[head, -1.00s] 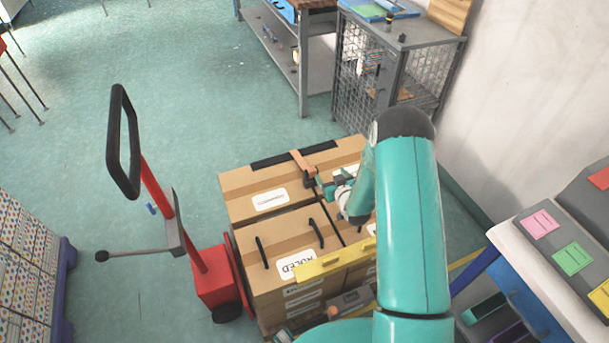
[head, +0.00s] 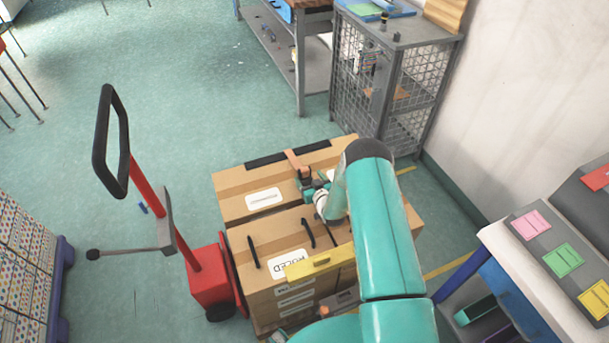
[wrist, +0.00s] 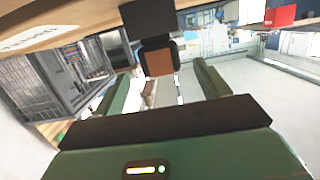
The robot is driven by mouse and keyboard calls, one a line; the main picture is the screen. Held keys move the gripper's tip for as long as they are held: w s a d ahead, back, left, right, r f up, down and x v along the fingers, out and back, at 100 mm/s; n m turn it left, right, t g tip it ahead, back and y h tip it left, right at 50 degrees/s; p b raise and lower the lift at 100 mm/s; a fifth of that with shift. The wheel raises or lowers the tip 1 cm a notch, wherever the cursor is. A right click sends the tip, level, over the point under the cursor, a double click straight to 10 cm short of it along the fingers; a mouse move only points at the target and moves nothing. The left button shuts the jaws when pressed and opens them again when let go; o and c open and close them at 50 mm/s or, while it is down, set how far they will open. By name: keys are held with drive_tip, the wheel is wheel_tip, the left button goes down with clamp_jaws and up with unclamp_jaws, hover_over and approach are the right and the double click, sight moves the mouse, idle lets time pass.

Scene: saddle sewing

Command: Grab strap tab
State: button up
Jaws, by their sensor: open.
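The strap tab is a brown strip (head: 294,160) with a dark end, hanging over the dark bar on the rear carton in the head view. In the wrist view the brown-and-black tab (wrist: 159,60) hangs in front of my gripper, between the lines of its two green fingers. My gripper (head: 310,186) is beside the tab's dark end in the head view. In the wrist view my gripper (wrist: 163,88) is open, its fingers apart on either side of the tab. I cannot tell whether they touch it.
Cartons (head: 240,207) are stacked under my arm, with black handles and a yellow bar (head: 320,262) on the nearer one. A red hand truck (head: 208,275) stands at their left. A wire cage cabinet (head: 400,85) is behind, and a desk (head: 530,270) is at right.

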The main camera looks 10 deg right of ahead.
sight(306, 172)
drive_tip(key=x, duration=0.5)
drive_tip(key=shift+a+r, duration=0.1)
drive_tip(key=shift+r, duration=0.1)
drive_tip(key=shift+c, duration=0.2)
drive_tip(key=c, duration=1)
